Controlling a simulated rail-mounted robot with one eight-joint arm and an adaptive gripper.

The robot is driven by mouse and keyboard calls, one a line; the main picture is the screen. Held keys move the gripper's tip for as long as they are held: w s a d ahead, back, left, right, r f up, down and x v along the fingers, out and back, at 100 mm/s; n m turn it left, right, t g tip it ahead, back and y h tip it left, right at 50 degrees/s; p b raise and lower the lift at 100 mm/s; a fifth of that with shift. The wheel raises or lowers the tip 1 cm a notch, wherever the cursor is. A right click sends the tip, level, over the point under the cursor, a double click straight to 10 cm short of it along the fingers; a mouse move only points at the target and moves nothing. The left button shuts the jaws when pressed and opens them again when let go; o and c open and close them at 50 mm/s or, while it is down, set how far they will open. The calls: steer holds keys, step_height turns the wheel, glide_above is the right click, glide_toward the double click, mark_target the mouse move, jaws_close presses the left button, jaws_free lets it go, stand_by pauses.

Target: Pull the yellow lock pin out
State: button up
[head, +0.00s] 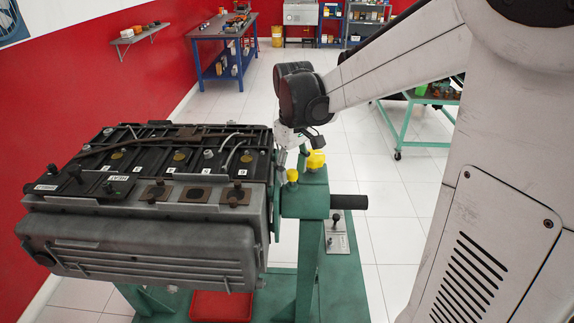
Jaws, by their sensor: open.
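A green engine stand (311,200) holds a grey engine (140,235) at its right end. I cannot tell from this view which one is the lock pin. My gripper (298,150) hangs from the dark wrist, just above and behind the yellow knobs. It is small in the picture and partly hidden by its own wrist. It is open, and no yellow part shows between its fingers.
A black handle bar (348,202) sticks out to the right of the stand. A red tray (221,306) lies under the engine. A blue workbench (226,50) stands at the back, a green cart (413,130) at the right. The white tiled floor between is clear.

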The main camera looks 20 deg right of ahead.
mark_target(292, 171)
steer(key=shift+c, duration=0.5)
jaws_close()
steer(key=shift+w+r+p, duration=0.1)
steer(key=shift+r+p, duration=0.85)
steer(key=shift+r, duration=1.3)
steer(key=shift+o, duration=0.5)
jaws_free()
step_height(292, 171, up, 12)
